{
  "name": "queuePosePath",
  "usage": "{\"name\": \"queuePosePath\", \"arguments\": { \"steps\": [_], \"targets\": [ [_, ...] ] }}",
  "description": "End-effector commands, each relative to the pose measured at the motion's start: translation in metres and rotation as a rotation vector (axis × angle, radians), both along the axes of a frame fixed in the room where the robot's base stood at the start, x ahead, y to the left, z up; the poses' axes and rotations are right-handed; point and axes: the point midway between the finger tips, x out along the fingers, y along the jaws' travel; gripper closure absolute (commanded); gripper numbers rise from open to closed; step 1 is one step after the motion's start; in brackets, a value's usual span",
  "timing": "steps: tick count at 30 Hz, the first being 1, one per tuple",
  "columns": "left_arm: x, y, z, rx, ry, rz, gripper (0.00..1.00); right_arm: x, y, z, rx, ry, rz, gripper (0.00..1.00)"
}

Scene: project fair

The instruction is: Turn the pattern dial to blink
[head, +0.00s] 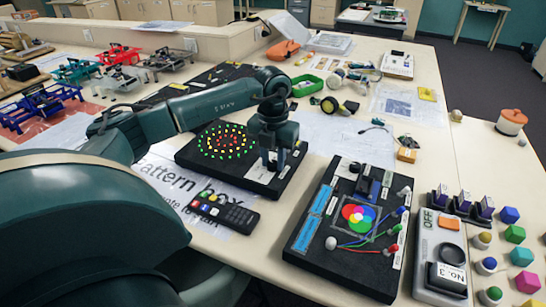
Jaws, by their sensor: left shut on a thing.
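The pattern box is a flat black box (190,153) with rings of red, yellow and green lights (226,140) on its top, left of the middle in the head view. My left gripper (272,164) points down at the right part of this box and is shut on the pattern dial. The dial is mostly hidden between the fingers, so its setting cannot be read. A white paper (165,178) printed "Pattern box" lies in front of the box. My right gripper is not in view.
A black remote (225,213) lies in front of the pattern box. To the right stand a black colour-mixing board (322,248) with wires and a grey switch unit (437,262). Coloured blocks (514,234) fill the right edge.

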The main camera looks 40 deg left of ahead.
Motion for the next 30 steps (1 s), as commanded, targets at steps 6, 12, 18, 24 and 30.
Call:
{"name": "queuePosePath", "arguments": {
  "steps": [6,12,18,24,30],
  "targets": [
    [0.0006,0.0003,0.001,0.0,-0.003,0.024,0.96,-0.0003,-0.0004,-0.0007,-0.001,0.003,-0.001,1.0],
    [0.0007,0.0003,0.0011,0.0,-0.003,0.025,0.96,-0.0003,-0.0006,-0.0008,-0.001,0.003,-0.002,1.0],
    [0.0007,0.0003,0.001,0.0,-0.003,0.024,0.66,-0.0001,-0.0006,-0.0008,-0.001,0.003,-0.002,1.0],
    [0.0003,0.0002,0.0006,0.001,-0.002,0.024,0.51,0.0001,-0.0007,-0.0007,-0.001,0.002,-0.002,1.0],
    [0.0001,0.0003,0.0005,0.0,-0.001,0.024,0.51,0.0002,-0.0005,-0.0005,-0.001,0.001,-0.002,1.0]
  ]
}}
